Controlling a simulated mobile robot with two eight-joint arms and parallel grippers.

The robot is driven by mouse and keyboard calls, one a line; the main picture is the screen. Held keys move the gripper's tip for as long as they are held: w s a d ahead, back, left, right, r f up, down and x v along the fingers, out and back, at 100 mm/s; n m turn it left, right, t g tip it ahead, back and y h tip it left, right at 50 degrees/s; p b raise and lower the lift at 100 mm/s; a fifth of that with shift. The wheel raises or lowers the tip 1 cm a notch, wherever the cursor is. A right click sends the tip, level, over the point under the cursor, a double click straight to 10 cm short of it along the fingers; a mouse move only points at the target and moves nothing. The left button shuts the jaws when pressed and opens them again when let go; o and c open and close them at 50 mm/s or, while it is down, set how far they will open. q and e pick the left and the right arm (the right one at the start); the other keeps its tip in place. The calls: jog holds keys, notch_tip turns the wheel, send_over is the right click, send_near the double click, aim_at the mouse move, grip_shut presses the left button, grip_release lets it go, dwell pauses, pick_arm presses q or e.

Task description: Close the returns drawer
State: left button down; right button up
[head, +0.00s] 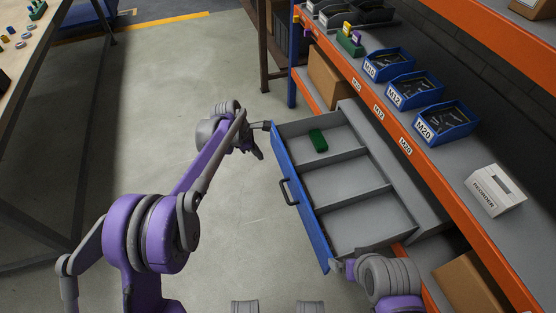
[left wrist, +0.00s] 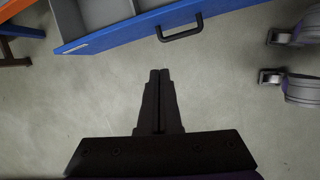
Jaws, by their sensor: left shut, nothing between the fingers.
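The returns drawer is pulled out from under the shelf, with its blue front (head: 300,197) facing left and a dark handle (head: 288,192) on it. It has three grey compartments; a green block (head: 318,140) lies in the far one. My left gripper (head: 258,153) is shut and empty, in front of the far part of the drawer front. The left wrist view shows its closed fingers (left wrist: 160,73) pointing toward the drawer front (left wrist: 130,33), apart from the handle (left wrist: 180,32). My right gripper (head: 338,266) is by the near corner of the drawer; its fingers are not clear.
The orange shelf (head: 425,165) above the drawer carries blue bins, including M20 (head: 445,122), and a white reorder box (head: 494,190). Cardboard boxes stand on the lower level. A table (head: 30,50) is at the left. The floor before the drawer is clear.

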pick_arm(q)
notch_tip(320, 180, down, 3)
jog(key=w+n, duration=0.2)
jog(key=w, duration=0.1)
jog(key=b, duration=0.2)
send_over(288, 169)
jog(key=a, duration=0.2)
notch_tip(288, 169, down, 10)
jog(key=shift+s+r+h, duration=0.2)
jog(key=shift+s+h, duration=0.1)
jog(key=shift+s, duration=0.15)
pick_arm(e)
jog(key=shift+w+a+f, duration=0.15)
jog(key=shift+a+f, duration=0.1)
jog(key=shift+f, duration=0.4)
jog(key=shift+w+a+f, duration=0.1)
jog(key=shift+a+f, duration=0.1)
jog(key=shift+f, duration=0.45)
